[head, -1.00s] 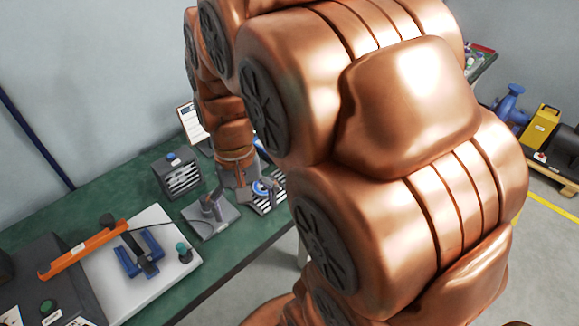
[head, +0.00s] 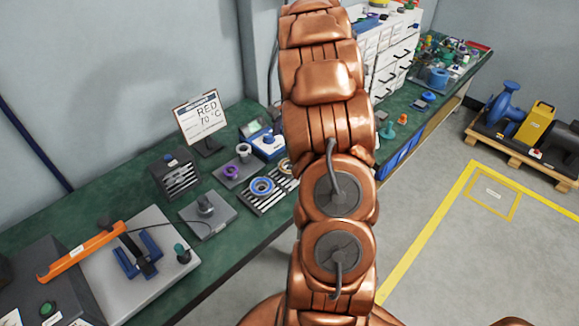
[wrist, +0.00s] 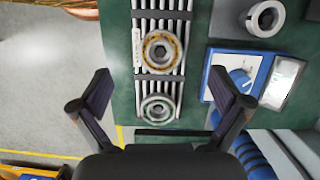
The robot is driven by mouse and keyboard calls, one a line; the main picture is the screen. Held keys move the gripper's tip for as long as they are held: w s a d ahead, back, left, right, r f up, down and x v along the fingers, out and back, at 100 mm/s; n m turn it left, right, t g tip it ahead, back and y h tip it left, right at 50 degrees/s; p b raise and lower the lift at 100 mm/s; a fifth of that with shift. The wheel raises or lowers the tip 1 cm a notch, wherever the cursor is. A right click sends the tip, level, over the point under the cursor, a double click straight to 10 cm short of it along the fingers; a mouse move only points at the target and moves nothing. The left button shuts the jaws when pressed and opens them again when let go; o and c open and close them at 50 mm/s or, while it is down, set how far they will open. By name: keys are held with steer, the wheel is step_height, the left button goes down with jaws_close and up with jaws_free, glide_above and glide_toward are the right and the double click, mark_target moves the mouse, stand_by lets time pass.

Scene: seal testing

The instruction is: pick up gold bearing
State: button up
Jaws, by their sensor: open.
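The gold bearing (wrist: 162,51) lies on a slatted metal rack in the wrist view, a gold-rimmed ring around a dark centre. In the head view only part of the gold bearing (head: 286,165) shows beside my arm. My gripper (wrist: 160,88) is open and empty in the wrist view. Its two fingers are wide apart on either side of the rack, and the gold bearing is beyond them, near the middle line. A grey-green bearing (wrist: 158,108) lies on the same rack between the fingers in the picture. My gripper is hidden in the head view.
A blue-ringed bearing (head: 261,187) lies on the rack's near end. A purple ring block (head: 231,173), a sign (head: 200,118) and a slatted block (head: 175,175) stand nearby. A blue device with a knob (wrist: 238,78) is right of the rack.

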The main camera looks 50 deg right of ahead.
mark_target(289, 167)
steer(key=shift+d+f+m, duration=0.2)
steer(key=shift+d+f, duration=0.1)
steer(key=shift+d, duration=0.3)
steer(key=shift+d+f+m, duration=0.2)
steer(key=shift+d+f, duration=0.1)
steer(key=shift+d, duration=0.25)
steer(key=shift+d+f, duration=0.1)
steer(key=shift+f, duration=0.1)
steer(key=shift+p+x, duration=1.65)
steer(key=shift+x, duration=2.1)
steer(key=c, duration=1.5)
steer(key=shift+r, duration=0.15)
steer(key=shift+r+b, duration=0.9)
steer(key=shift+r, duration=0.4)
steer(key=shift+a+r, duration=0.3)
steer(key=shift+r, duration=0.05)
steer(key=s+a+b, duration=0.1)
steer(key=s+a, duration=0.1)
steer(key=a, duration=0.2)
steer(key=s+a+r+b, duration=0.1)
steer(key=s+a+b, duration=0.1)
steer(key=a, duration=0.3)
steer(key=s+a+b, duration=0.1)
steer(key=s+a, duration=0.3)
steer(key=shift+s+a+r+b, duration=0.2)
steer(key=shift+r+b, duration=0.05)
steer(key=shift+b, duration=0.15)
